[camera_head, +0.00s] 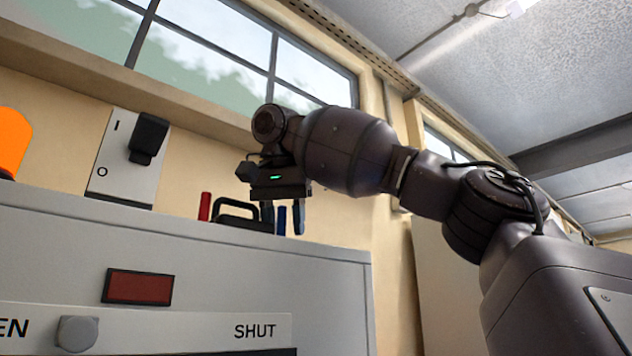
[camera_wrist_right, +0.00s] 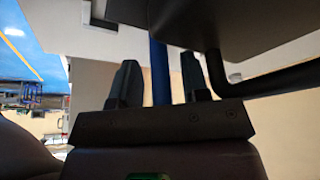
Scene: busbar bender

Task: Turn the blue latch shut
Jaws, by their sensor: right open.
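A narrow blue upright piece, which looks like the blue latch (camera_head: 282,220), stands at the top right of the grey machine. My right gripper (camera_head: 283,226) points down from above with its jaws open, one finger on each side of the blue piece. In the right wrist view the blue bar (camera_wrist_right: 159,72) shows between the two dark fingers of the right gripper (camera_wrist_right: 160,78), with a gap on either side. I cannot tell whether a finger touches it. Its lower end is hidden. My left gripper is not in view.
The grey machine (camera_head: 230,262) carries a black handle (camera_head: 236,205), a red upright piece (camera_head: 204,207), a dark red panel (camera_head: 138,287) and a label strip reading SHUT with a grey knob (camera_head: 77,333). A wall switch (camera_head: 127,158) and an orange dome (camera_head: 13,140) are at left.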

